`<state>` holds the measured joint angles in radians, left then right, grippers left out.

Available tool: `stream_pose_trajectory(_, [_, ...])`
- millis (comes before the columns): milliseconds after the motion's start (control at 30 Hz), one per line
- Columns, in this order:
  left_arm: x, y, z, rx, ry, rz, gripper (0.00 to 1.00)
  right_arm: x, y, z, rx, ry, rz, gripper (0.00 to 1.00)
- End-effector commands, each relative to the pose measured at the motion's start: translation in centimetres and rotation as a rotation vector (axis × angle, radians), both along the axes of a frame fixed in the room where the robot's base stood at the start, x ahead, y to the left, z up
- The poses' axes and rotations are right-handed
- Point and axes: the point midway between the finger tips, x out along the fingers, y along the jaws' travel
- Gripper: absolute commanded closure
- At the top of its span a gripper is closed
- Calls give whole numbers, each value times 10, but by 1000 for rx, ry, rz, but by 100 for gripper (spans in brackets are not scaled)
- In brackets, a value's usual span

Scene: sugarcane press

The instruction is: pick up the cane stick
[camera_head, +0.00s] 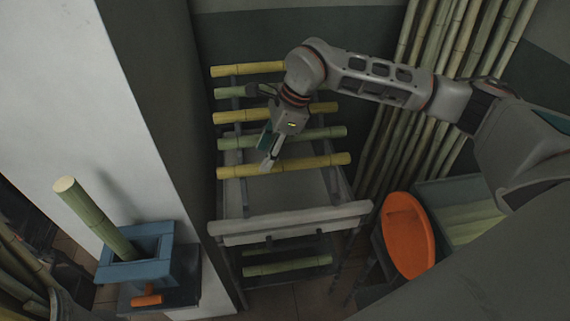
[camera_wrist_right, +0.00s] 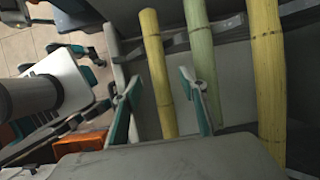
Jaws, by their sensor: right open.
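Several yellow and green cane sticks lie crosswise on a grey rack. The front yellow cane stick (camera_head: 315,163) lies under the fingertips of my right gripper (camera_head: 267,153). In the right wrist view this yellow stick (camera_wrist_right: 156,70) shows between the two spread fingers of the open, empty gripper (camera_wrist_right: 160,82). A green stick (camera_head: 315,134) lies just behind it and also shows in the wrist view (camera_wrist_right: 201,55), beyond the right finger. Another yellow stick (camera_wrist_right: 266,70) is farther right there. I cannot tell how far the fingertips are above the front stick. My left gripper is out of view.
The rack's front rail (camera_head: 290,223) crosses before the sticks; another green stick lies on a lower shelf (camera_head: 287,266). A cane stands tilted in a blue press (camera_head: 130,269) at left. An orange basin (camera_head: 408,236) and tall canes (camera_head: 405,150) are at right.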

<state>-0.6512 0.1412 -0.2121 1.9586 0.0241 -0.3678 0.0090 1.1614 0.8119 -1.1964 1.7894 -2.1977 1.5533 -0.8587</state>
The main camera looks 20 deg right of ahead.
Motion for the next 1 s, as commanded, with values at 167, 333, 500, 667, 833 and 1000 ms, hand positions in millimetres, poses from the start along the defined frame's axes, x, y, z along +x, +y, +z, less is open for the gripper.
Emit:
stream_pose_trajectory(167, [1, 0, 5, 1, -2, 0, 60, 0, 12, -19, 1, 4, 1, 57])
stream_pose_trajectory(333, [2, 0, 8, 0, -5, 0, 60, 4, 20, -40, 1, 2, 0, 57])
stream_pose_trajectory(500, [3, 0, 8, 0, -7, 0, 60, 5, 21, -43, 0, 1, 0, 57])
stream_pose_trajectory(667, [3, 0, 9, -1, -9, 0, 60, 5, 21, -43, 0, 1, 0, 78])
stream_pose_trajectory(833, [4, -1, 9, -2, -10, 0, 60, 5, 21, -43, 0, 1, 0, 100])
stream_pose_trajectory(1000, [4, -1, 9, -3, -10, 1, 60, 6, 21, -42, 1, 0, 0, 100])
